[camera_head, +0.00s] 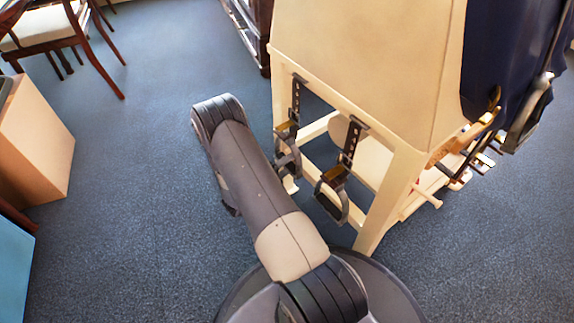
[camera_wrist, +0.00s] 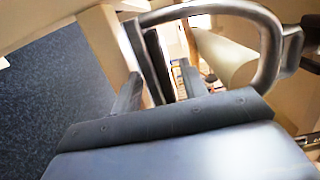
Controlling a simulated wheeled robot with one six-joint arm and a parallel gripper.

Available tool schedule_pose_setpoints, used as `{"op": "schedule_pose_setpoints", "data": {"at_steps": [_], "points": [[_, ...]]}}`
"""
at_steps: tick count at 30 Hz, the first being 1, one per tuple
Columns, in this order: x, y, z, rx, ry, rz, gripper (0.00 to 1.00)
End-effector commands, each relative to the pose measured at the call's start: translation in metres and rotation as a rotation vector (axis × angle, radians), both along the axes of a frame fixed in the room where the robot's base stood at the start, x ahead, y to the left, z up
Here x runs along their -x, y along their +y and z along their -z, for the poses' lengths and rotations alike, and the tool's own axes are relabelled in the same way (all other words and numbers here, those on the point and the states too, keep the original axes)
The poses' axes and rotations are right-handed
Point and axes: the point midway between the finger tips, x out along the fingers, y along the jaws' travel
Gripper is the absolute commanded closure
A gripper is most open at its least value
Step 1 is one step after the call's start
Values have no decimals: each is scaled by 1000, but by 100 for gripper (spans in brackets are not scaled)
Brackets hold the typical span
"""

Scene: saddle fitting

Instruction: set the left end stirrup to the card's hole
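In the head view, the left end stirrup (camera_head: 287,162) hangs from a dark strap with holes (camera_head: 296,97) at the left corner of the wooden stand. A second stirrup (camera_head: 333,203) hangs on a like strap to its right. A grey stirrup loop (camera_wrist: 272,45) arches close over and right of the fingers. I cannot tell whether the fingers touch it. I cannot make out the card.
The cream stand (camera_head: 385,200) has legs and rails just behind and right of the stirrups. Metal fittings and dark blue cloth (camera_head: 510,60) are at its right side. A tan box (camera_head: 35,145) and a chair (camera_head: 60,40) stand far left. Blue carpet between is clear.

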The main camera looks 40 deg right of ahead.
Motion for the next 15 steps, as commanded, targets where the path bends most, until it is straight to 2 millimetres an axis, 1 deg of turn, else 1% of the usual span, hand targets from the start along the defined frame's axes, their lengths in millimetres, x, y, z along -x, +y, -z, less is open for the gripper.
{"op": "schedule_pose_setpoints", "data": {"at_steps": [1, 2, 15], "points": [[0, 0, 0, 0, 0, 0, 62], [0, 0, 0, 0, 0, 0, 65], [0, 0, 0, 0, 0, 0, 100]]}}
